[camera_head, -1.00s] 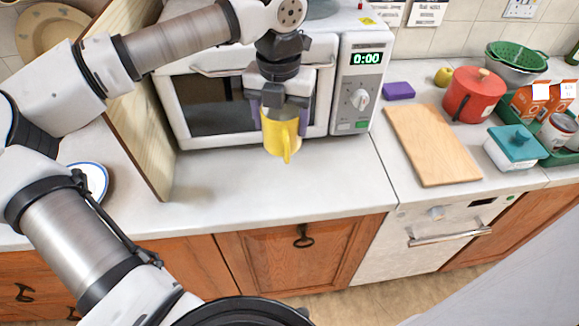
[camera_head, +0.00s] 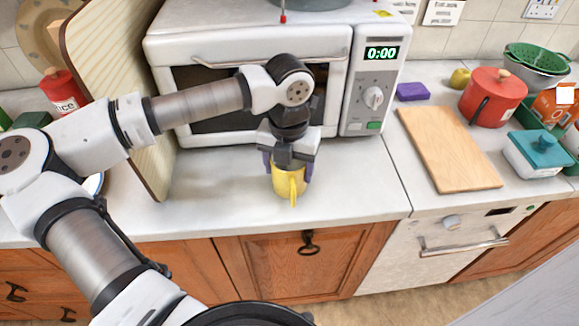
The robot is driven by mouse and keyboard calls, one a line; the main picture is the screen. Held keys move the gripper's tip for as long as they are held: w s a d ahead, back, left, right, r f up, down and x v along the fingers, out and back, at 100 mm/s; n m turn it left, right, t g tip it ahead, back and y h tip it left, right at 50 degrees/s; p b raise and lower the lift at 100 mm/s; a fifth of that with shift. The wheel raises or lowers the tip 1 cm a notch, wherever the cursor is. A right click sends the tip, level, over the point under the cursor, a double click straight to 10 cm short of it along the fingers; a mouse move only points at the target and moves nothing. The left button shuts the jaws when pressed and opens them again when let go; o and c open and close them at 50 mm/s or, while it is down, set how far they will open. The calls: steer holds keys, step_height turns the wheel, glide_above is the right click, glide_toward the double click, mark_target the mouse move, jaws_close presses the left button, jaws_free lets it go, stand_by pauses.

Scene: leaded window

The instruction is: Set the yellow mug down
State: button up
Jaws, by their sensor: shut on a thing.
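The yellow mug (camera_head: 290,181) is upright in front of the microwave (camera_head: 255,45), its handle towards the camera. My gripper (camera_head: 288,170) points down and is shut on the mug, with a purple finger on each side. The mug is low over the white worktop (camera_head: 240,199) or touching it; I cannot tell which. The gripper hides the mug's rim and upper part.
A wooden board (camera_head: 160,110) leans upright at the microwave's left. A cutting board (camera_head: 446,150), purple sponge (camera_head: 412,92), red pot (camera_head: 493,97) and teal-lidded dish (camera_head: 540,151) lie to the right. The worktop either side of the mug is clear.

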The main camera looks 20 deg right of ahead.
steer(key=shift+s+r, duration=0.1)
steer(key=shift+r, duration=0.1)
steer(key=shift+f, duration=0.2)
steer(key=o, duration=1.2)
steer(key=shift+c, duration=0.2)
steer(key=shift+r, duration=0.1)
steer(key=shift+r, duration=0.55)
step_height(320, 180, up, 7)
steer(key=b, duration=0.2)
steer(key=shift+f, duration=0.2)
